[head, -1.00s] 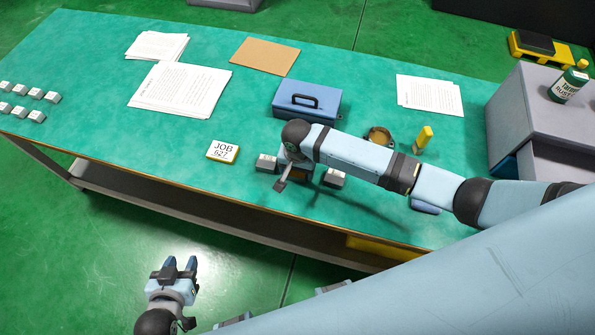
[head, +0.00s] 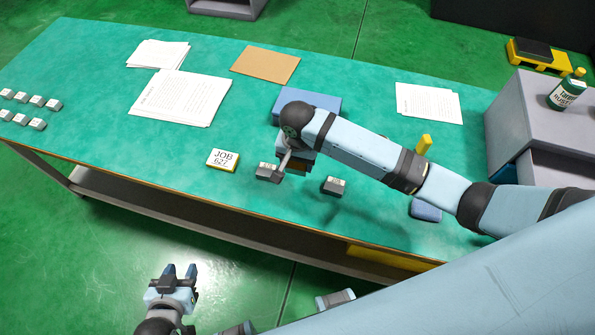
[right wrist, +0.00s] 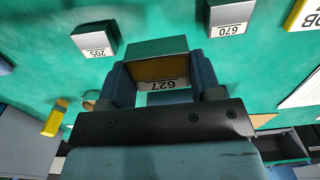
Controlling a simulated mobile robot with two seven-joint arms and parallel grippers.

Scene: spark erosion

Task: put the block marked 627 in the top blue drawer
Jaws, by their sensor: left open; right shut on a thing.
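The block marked 627 (right wrist: 162,84) is between the fingers of my right gripper (right wrist: 160,72) in the right wrist view, its label upside down. In the head view my right gripper (head: 290,166) is above the bench, just right of the block marked 670 (head: 268,173); my arm hides most of the held block there. My left gripper (head: 180,272) is open and empty, in front of the bench. The grey cabinet (head: 520,120) stands at the bench's right end. A blue front (head: 504,174) shows low at its left side, partly hidden by my arm; I cannot tell which drawer it is.
The block marked 205 (head: 334,186) stands right of my gripper. A JOB 627 sign (head: 222,160) lies to the left. A blue case (head: 315,95) is behind my wrist. A yellow object (head: 423,144) stands beyond my forearm. A green bottle (head: 566,94) stands on the cabinet.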

